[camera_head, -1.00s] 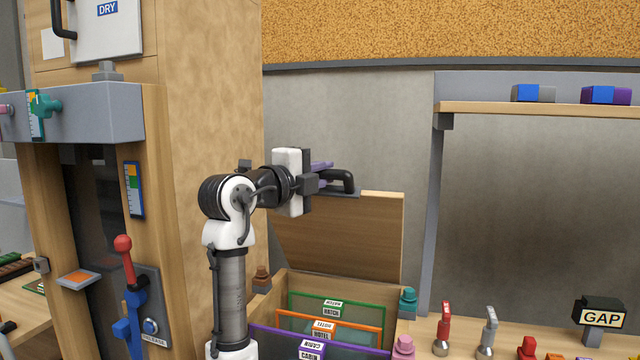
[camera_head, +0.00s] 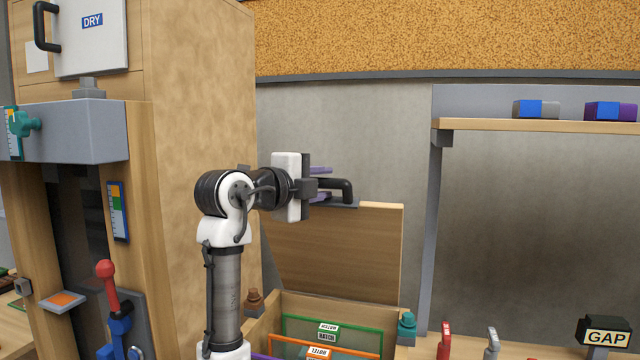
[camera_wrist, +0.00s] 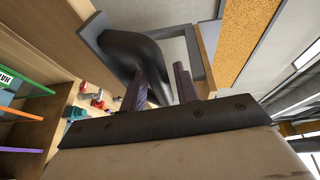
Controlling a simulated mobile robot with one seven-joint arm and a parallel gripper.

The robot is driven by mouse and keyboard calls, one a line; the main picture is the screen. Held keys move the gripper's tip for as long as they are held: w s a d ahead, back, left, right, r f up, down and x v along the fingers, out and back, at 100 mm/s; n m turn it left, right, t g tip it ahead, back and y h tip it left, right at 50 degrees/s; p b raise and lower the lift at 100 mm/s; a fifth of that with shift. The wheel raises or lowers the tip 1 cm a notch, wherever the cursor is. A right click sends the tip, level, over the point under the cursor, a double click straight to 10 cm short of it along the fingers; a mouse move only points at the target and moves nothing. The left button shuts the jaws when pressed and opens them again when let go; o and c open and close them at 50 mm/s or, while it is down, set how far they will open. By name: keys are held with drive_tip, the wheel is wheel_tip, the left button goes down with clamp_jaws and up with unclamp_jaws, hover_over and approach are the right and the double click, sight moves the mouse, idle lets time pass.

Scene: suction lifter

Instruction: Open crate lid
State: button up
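The wooden crate lid (camera_head: 345,250) stands raised, leaning back behind the open crate (camera_head: 350,307). Its black handle (camera_head: 346,190) is at the top edge of the lid and also shows in the wrist view (camera_wrist: 125,50). My gripper (camera_head: 321,183) is at the handle. Its two purple fingers (camera_wrist: 160,82) are apart, one on each side of the black bar, and a narrow gap shows beside the bar. The fingers look open around the handle. Where the left finger overlaps the bar, contact is hard to judge.
Framed panels labelled HATCH (camera_head: 327,337) and HOTEL (camera_head: 318,352) stand in the crate. A tall wooden cabinet (camera_head: 200,110) is close on the left, with a red-knobbed lever (camera_head: 106,270). A shelf (camera_head: 540,125) is at the right. The wall behind the lid is bare.

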drive_tip(key=b+v, duration=0.5)
drive_tip(key=v, duration=0.9)
drive_tip(key=shift+d, duration=0.1)
